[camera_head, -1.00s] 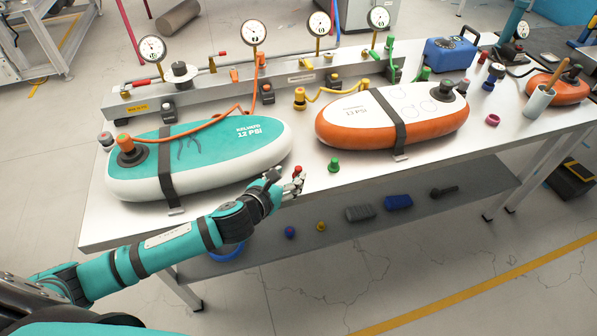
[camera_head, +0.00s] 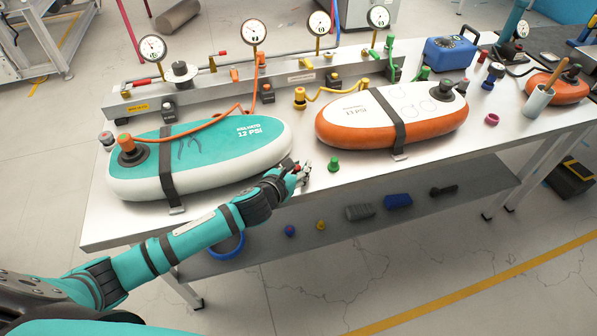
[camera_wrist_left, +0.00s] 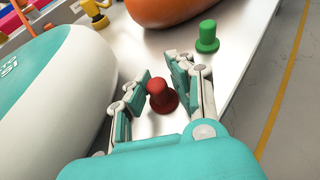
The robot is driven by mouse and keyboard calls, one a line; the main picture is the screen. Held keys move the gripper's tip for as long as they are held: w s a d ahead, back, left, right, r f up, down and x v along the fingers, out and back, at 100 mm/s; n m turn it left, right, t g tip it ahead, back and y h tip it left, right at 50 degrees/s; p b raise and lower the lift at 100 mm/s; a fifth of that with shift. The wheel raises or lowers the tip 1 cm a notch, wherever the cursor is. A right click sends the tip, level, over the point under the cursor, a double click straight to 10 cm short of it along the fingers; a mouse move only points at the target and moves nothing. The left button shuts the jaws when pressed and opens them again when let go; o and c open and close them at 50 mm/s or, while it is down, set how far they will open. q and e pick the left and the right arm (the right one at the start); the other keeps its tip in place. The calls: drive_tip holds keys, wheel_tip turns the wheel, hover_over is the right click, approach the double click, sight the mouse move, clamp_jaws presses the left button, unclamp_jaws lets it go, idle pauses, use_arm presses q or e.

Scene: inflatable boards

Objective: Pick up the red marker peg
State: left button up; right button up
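The red marker peg (camera_wrist_left: 162,97) stands on the metal tabletop between the two fingers of my left gripper (camera_wrist_left: 158,92) in the left wrist view. The fingers are spread on both sides of it, with a gap showing at least on the left. In the head view my left gripper (camera_head: 301,172) is at the table's front edge beside the teal board, and only a bit of the red peg (camera_head: 296,168) shows past the fingers. My right gripper is not in view.
A green peg (camera_head: 334,164) stands just right of the gripper; it also shows in the left wrist view (camera_wrist_left: 207,37). The teal-and-white board (camera_head: 215,155) lies close on the left. The orange-and-white board (camera_head: 350,129) lies behind right. Bare tabletop (camera_head: 365,175) is at the right front.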

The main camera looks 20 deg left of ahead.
use_arm(q)
clamp_jaws()
drive_tip(key=shift+s+f, duration=0.1)
